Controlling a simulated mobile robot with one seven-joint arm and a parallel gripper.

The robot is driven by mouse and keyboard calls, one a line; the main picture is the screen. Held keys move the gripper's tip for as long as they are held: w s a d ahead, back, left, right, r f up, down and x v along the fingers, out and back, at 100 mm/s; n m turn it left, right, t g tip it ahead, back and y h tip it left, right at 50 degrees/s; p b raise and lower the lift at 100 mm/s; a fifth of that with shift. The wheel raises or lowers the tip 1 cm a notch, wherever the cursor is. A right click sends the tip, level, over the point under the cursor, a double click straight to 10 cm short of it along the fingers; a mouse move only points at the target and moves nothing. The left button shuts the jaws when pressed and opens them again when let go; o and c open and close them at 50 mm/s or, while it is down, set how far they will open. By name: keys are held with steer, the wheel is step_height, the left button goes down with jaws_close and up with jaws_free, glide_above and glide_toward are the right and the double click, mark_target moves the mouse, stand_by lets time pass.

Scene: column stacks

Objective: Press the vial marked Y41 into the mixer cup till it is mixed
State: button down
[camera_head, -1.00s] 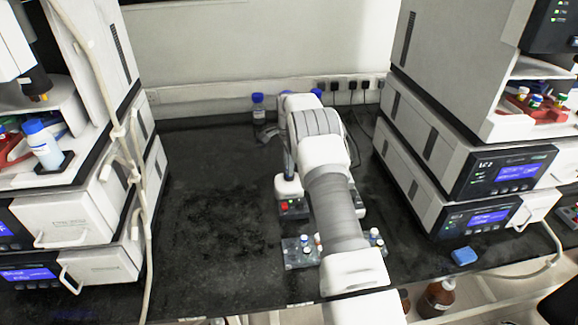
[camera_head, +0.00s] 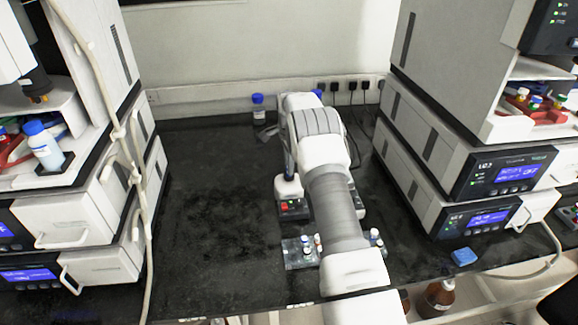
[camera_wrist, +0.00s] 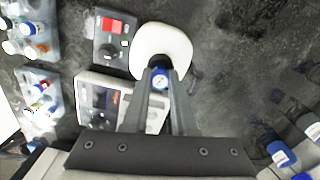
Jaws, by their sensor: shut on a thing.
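My gripper (camera_wrist: 160,82) is shut on a blue-topped vial (camera_wrist: 160,78) in the wrist view. The marking on its cap is too small to read. The vial is at the black cup (camera_wrist: 158,62) of the mixer, whose white rounded head (camera_wrist: 162,42) shows just beyond the fingertips. I cannot tell how firmly the vial presses into the cup. The mixer's dark base with a red switch (camera_wrist: 113,27) is left of the head.
Vial racks (camera_wrist: 40,95) lie at the left of the wrist view; one rack (camera_head: 298,256) shows left of my arm in the head view. A device with a display (camera_wrist: 103,97) is near the fingers. Blue-capped bottles (camera_wrist: 278,152) are at lower right.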

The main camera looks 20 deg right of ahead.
steer(key=shift+r+p, duration=1.25)
steer(key=shift+r, duration=1.55)
steer(key=shift+f, duration=0.1)
